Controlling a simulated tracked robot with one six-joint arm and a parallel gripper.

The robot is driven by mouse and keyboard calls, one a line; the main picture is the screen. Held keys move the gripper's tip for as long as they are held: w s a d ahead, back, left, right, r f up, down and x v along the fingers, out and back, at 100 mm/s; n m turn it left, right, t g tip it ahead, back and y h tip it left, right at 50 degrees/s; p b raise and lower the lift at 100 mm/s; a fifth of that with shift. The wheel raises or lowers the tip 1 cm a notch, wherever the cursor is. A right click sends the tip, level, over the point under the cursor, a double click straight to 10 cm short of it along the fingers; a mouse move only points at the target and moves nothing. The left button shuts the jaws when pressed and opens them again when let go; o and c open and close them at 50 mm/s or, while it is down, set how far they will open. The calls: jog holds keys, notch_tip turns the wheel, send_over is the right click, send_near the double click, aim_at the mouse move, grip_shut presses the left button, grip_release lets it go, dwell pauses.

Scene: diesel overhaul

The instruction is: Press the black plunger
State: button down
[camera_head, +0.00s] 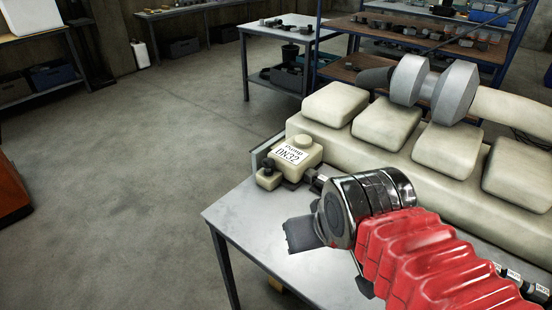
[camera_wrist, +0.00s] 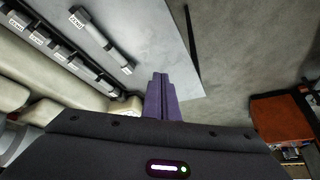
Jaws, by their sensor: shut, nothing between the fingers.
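A cream pump block (camera_head: 300,152) with a white "Pump DN32" label sits on the grey metal table at the left end of the engine. A small black knob (camera_head: 268,163), which looks like the plunger, stands on a low cream block at the pump's left corner. My gripper (camera_wrist: 160,78) shows in the wrist view, its two dark fingers together and empty. The plunger is not clearly visible in the wrist view.
The cream engine (camera_head: 400,140) fills the table's right side, with grey rounded parts above it. The grey tabletop (camera_head: 245,215) is bare at the front left. A loose grey part (camera_wrist: 100,40) lies on the table in the wrist view. Open floor lies to the left.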

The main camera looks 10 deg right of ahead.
jog(key=w+d+r+n+t, duration=0.1)
jog(key=w+d+r+t, duration=0.2)
jog(key=w, duration=0.5)
jog(key=w+d+n+t+h, duration=0.1)
jog(key=w+d+t, duration=0.1)
jog(key=w+d, duration=0.55)
jog(key=w+d+r+t, duration=0.2)
jog(key=w+d+t, duration=0.1)
jog(key=w, duration=0.7)
jog(key=a+f+n+g+y, duration=0.1)
jog(key=a+f+n+y, duration=0.4)
jog(key=y, duration=0.5)
jog(key=shift+a+f, duration=0.35)
jog(key=shift+f, duration=0.6)
jog(key=shift+w, duration=0.15)
